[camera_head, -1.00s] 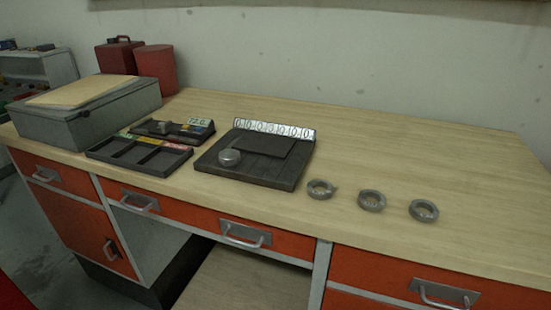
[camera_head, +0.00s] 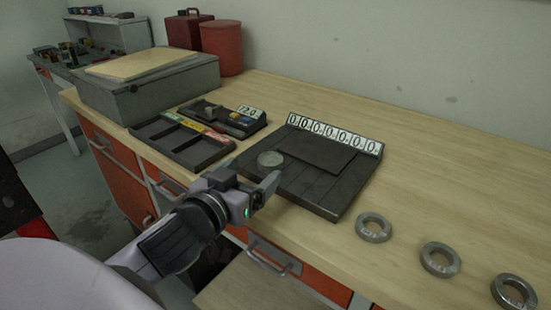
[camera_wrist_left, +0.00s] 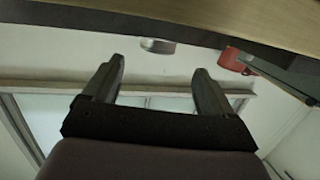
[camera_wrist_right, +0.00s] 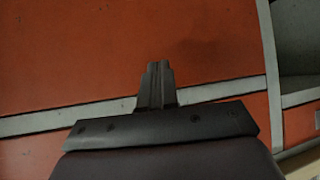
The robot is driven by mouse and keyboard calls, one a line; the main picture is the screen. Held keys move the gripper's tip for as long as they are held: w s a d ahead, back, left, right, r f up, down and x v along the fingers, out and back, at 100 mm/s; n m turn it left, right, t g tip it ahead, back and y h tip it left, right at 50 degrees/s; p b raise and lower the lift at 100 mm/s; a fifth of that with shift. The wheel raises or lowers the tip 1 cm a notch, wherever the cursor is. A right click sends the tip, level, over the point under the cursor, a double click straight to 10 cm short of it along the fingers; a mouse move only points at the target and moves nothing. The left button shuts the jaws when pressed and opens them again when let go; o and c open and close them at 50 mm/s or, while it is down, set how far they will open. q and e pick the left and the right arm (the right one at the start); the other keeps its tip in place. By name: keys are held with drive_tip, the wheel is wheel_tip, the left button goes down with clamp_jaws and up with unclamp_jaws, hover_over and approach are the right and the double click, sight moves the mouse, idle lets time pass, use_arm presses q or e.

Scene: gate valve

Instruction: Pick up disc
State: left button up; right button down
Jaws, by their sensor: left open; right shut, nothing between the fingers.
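A round metal disc (camera_head: 270,159) lies on the left part of a dark slotted board (camera_head: 345,200) on the bench. It also shows in the left wrist view (camera_wrist_left: 158,46), beyond the fingertips. My left gripper (camera_head: 268,187) is open and empty, at the front edge of the board, just in front of the disc and apart from it. In the left wrist view its two fingers (camera_wrist_left: 158,75) stand wide apart. My right gripper (camera_wrist_right: 155,68) is shut and empty, facing the orange drawer fronts; it is out of the head view.
Three metal rings (camera_head: 373,228) (camera_head: 440,259) (camera_head: 514,291) lie on the bench right of the board. A dark sectioned tray (camera_head: 182,143) and a small device (camera_head: 222,118) stand to the left, with a grey box (camera_head: 148,90) behind. Bare bench lies behind the rings.

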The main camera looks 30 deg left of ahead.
sight(268, 161)
use_arm(q)
drive_tip(key=shift+w+f+b, duration=0.2)
drive_tip(key=shift+b, duration=0.15)
drive_tip(key=shift+w+b, duration=0.4)
drive_tip(key=shift+w+a+f+p, duration=0.1)
drive_tip(key=shift+w+f+p, duration=0.05)
drive_tip(key=shift+w, duration=0.7)
drive_tip(key=shift+w+a+f+p, duration=0.1)
drive_tip(key=shift+w+f, duration=0.05)
drive_tip(key=shift+w, duration=0.75)
drive_tip(key=shift+w+f+p, duration=0.15)
drive_tip(key=shift+w, duration=0.7)
use_arm(e)
drive_tip(key=shift+f, duration=0.7)
use_arm(q)
drive_tip(key=c, duration=1.4)
drive_tip(key=shift+r, duration=0.1)
drive_tip(key=shift+r, duration=0.1)
